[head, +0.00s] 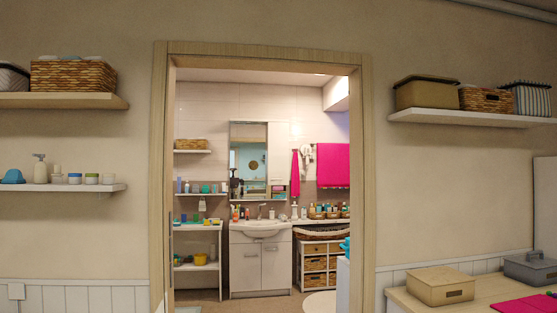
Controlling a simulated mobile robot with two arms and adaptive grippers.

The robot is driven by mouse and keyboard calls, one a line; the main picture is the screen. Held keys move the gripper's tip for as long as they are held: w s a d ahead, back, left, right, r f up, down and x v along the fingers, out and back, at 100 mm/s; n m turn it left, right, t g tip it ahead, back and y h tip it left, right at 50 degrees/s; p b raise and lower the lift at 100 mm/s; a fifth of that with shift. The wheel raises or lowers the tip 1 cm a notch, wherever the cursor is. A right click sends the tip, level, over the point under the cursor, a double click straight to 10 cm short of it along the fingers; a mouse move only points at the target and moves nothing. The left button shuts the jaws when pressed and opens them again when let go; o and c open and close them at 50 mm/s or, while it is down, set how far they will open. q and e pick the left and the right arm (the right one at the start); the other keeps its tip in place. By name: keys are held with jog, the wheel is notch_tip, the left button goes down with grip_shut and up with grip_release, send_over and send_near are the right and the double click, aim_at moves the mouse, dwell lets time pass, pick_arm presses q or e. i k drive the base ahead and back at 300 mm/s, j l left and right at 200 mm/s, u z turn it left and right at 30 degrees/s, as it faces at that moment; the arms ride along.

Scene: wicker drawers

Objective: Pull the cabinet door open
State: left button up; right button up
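A white cabinet (260,265) with two doors side by side stands under the sink (262,228) in the bathroom, seen through the doorway in the head view. Both of its doors look closed, with small handles near their upper edges. A narrow white wall cabinet (278,165) hangs beside the mirror and its door also looks closed. I cannot tell which cabinet the task means. Neither of my grippers shows in the head view.
A wooden door frame (159,200) surrounds the open doorway. A counter with a beige box (440,286) stands at the right. A small drawer unit with wicker baskets (315,264) is right of the sink cabinet. Wall shelves (62,187) are at the left.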

aim_at(277, 169)
jog(key=i+u, duration=0.3)
jog(key=i, duration=7.3)
jog(key=i+z, duration=0.2)
jog(key=i, duration=0.25)
jog(key=i+j+z, duration=0.15)
jog(key=i, duration=0.3)
jog(key=i+j+z, duration=0.2)
jog(key=i, duration=0.25)
